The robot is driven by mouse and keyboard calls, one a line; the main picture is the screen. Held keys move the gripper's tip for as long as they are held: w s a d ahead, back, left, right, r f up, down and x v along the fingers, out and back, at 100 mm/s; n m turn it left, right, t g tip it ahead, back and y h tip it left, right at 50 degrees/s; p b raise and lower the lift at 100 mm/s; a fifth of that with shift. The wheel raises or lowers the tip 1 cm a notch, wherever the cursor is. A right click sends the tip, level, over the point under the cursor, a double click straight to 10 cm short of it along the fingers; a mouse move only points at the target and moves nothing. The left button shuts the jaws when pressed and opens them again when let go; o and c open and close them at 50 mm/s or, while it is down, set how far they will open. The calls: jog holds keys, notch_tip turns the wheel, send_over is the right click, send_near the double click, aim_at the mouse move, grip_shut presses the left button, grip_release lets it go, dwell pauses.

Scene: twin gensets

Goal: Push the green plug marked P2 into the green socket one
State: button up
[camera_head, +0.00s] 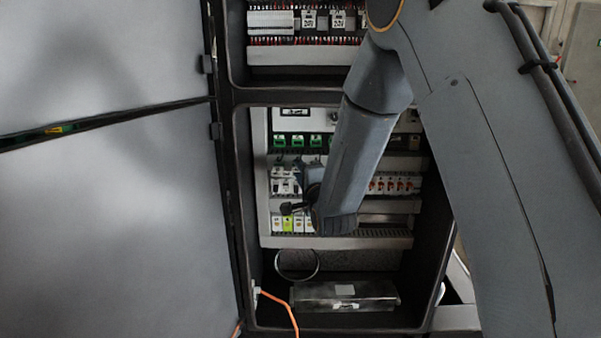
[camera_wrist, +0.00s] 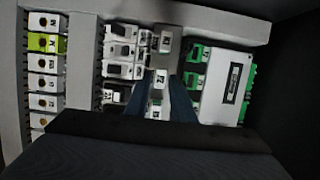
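A row of green sockets (camera_head: 297,140) runs across the upper part of the lower cabinet bay in the head view. In the wrist view, green connectors (camera_wrist: 192,54) lie right of centre, beside a white module. My gripper (camera_wrist: 160,86) points at the panel; its two dark blue fingers stand left and right of a small white-labelled piece. The mark on that piece is too small to read surely, so I cannot tell whether it is plug P2, or whether the fingers touch it. In the head view my forearm covers much of the panel and the fingers show only partly.
A white module (camera_wrist: 226,88) stands right of the green connectors. Several terminals (camera_wrist: 43,65), one yellow-green, line the left. Red-marked breakers (camera_head: 395,185) sit right of my arm. The cabinet door (camera_head: 120,210) stands at the left. A clear box (camera_head: 345,297) and an orange cable (camera_head: 280,303) lie below.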

grip_shut()
jog(key=shift+s, duration=1.15)
jog(key=shift+s+a+p, duration=0.15)
jog(key=shift+s+p, duration=0.2)
jog(key=shift+s, duration=2.1)
